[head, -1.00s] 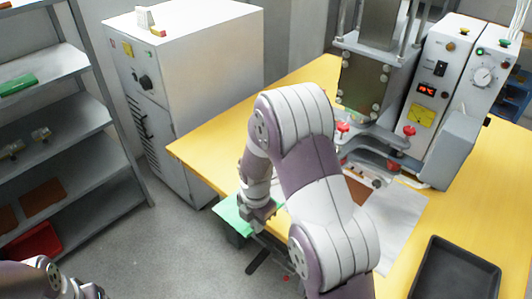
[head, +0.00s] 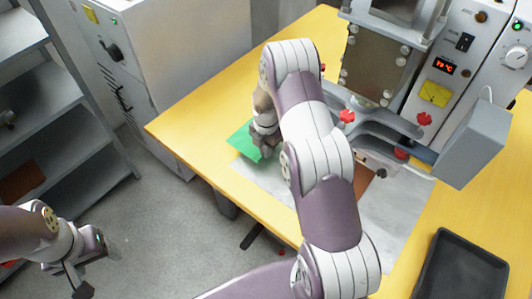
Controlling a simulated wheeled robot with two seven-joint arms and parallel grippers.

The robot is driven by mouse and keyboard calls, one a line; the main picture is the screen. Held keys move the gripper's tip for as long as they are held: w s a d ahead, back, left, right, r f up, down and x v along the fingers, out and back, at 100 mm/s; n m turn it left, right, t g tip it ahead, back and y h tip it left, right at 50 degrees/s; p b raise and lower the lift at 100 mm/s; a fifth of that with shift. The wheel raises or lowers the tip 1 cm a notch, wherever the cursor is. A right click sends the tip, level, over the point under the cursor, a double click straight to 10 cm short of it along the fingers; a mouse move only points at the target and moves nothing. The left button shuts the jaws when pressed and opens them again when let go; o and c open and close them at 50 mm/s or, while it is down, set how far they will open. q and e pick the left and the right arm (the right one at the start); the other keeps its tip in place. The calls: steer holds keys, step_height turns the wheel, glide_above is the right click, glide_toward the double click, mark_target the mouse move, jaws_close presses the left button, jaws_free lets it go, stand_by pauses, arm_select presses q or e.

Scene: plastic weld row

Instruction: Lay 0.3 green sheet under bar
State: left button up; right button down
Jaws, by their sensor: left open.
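The green sheet (head: 241,139) is in the head view, over the yellow table at the left end of a pale sheet. My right gripper (head: 262,152) is at its right edge and appears shut on it; the fingertips are partly hidden. I cannot tell whether the sheet touches the table. The welding machine (head: 372,68) stands to the right with its head raised; its lower bar area is partly hidden by my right arm. My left gripper (head: 88,268) is open and empty over the floor at the lower left.
The pale sheet (head: 402,215) lies on the yellow table (head: 190,128), with a brown piece (head: 363,180) on it. A black tray (head: 462,268) sits at the lower right. Red knobs (head: 346,117) stick up by the machine. A white cabinet (head: 185,60) and grey shelving (head: 70,150) stand left.

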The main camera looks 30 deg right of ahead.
step_height(320, 180, down, 3)
steer(key=shift+f+p, duration=0.2)
steer(key=shift+p, duration=0.15)
steer(key=shift+d+f, duration=0.1)
steer(key=shift+f, duration=0.25)
steer(key=shift+f, duration=0.1)
steer(key=c, duration=1.3)
jaws_free()
steer(key=shift+c, duration=0.2)
step_height(320, 180, up, 12)
steer(key=shift+f+b, duration=0.2)
steer(key=shift+b, duration=0.5)
steer(key=s+a+r+m, duration=0.5)
steer(key=s+a+m, duration=0.1)
steer(key=s+m, duration=0.4)
steer(key=s+a+r+m+t, duration=0.1)
steer(key=s+a+r+m, duration=0.4)
steer(key=s+m, duration=0.5)
steer(key=shift+a+m, duration=0.55)
steer(key=shift+m, duration=0.65)
